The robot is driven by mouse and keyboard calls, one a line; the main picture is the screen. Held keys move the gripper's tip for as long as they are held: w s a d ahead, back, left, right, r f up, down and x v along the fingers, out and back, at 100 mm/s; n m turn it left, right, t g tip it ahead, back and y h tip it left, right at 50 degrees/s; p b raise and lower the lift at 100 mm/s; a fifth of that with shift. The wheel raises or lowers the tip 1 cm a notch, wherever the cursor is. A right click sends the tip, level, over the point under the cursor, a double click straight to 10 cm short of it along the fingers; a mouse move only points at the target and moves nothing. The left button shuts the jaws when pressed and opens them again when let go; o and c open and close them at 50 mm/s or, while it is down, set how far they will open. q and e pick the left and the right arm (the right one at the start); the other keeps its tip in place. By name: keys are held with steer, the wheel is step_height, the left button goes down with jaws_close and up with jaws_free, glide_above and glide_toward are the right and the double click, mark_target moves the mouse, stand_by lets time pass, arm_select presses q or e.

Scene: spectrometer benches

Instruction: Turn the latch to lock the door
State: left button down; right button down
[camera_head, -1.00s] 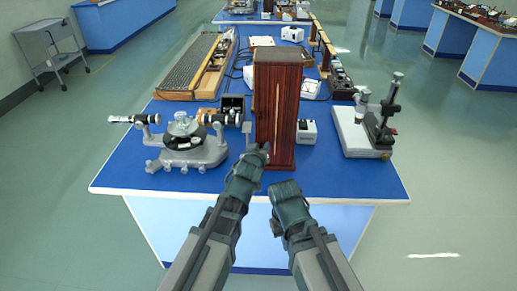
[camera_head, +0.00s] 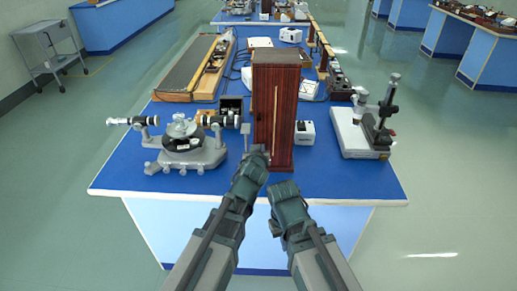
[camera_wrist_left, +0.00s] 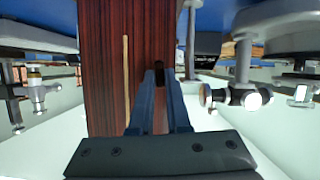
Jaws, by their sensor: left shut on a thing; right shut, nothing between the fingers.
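A tall reddish-brown wooden cabinet (camera_head: 286,110) stands upright near the front of the blue bench. Its door face has a pale vertical strip. My left gripper (camera_head: 257,151) is at the lower left front of the cabinet. In the left wrist view the cabinet (camera_wrist_left: 105,70) fills the left middle, and the left fingers (camera_wrist_left: 159,75) are shut on a small dark piece, the latch (camera_wrist_left: 158,68), at the cabinet's edge. The fingers mostly hide the latch, so its angle cannot be told. My right gripper (camera_head: 283,186) is shut and empty, in front of the bench's edge.
A spectrometer (camera_head: 185,146) with telescope tubes stands left of the cabinet on the blue bench (camera_head: 120,175). A microscope-like stand (camera_head: 365,130) is on the right, and a small white box (camera_head: 304,132) is close beside the cabinet. The right front of the bench is clear.

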arm_select(q)
steer(key=shift+d+m+y, duration=0.1)
steer(key=shift+m+y, duration=0.2)
steer(key=shift+m, duration=0.1)
steer(key=c, duration=0.9)
jaws_free()
